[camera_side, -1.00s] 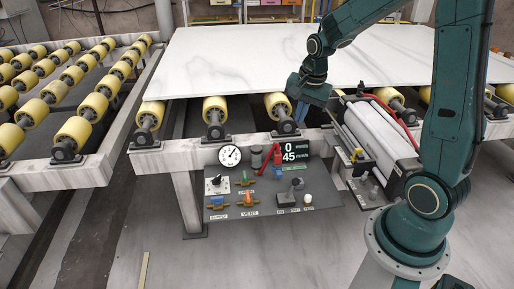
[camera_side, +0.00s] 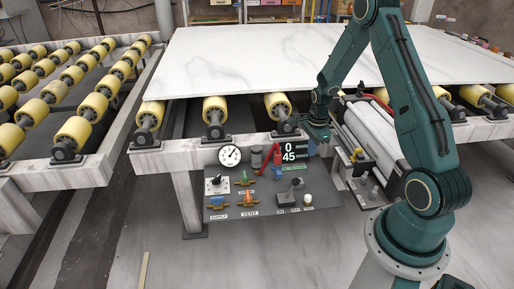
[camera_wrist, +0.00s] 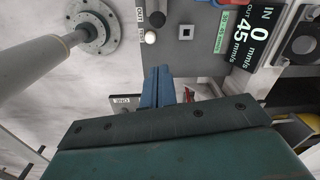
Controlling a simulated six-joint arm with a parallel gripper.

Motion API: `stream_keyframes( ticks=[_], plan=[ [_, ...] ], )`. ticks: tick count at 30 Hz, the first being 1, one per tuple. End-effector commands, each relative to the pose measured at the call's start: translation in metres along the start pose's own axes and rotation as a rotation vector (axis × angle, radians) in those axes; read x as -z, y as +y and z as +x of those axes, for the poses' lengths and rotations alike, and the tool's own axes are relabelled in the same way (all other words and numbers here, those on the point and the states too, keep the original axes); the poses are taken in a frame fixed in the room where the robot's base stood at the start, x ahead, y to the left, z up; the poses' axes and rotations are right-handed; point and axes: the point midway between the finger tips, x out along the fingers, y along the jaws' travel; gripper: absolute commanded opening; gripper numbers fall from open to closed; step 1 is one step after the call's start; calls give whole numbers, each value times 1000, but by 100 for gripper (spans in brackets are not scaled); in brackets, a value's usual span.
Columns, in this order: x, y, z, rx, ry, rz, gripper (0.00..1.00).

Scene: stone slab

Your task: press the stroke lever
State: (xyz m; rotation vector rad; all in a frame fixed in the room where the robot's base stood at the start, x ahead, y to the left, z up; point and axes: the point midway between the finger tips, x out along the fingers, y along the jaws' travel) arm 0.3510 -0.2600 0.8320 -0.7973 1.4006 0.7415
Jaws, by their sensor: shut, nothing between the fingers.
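A low control panel (camera_side: 268,212) stands in front of the slab table. On it a small dark lever with a knob (camera_side: 297,184) rises near the right end, beside a white ball knob (camera_side: 308,200); I cannot read which label marks the stroke lever. My gripper (camera_wrist: 160,72) shows shut blue fingers, empty and apart from these knobs. In the side view my gripper (camera_side: 315,148) is by the display's right edge, its tips hard to see.
A speed display (camera_side: 294,152), a round gauge (camera_side: 229,155), a red handle (camera_side: 269,159) and coloured valves (camera_side: 249,198) crowd the panel. A white cylinder (camera_side: 372,132) with a red hose lies to the right. The marble slab (camera_side: 250,62) lies behind on yellow rollers.

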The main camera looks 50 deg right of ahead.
Motion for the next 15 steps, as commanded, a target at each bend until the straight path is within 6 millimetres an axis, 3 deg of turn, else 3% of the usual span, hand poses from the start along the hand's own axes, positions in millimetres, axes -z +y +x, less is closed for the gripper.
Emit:
stream_keyframes(
  ticks=[6, 15],
  plan=[
    [19, 4, 38, -30, 0, 141, 0],
    [27, 7, 55, -42, 0, 207, 0]
  ],
)
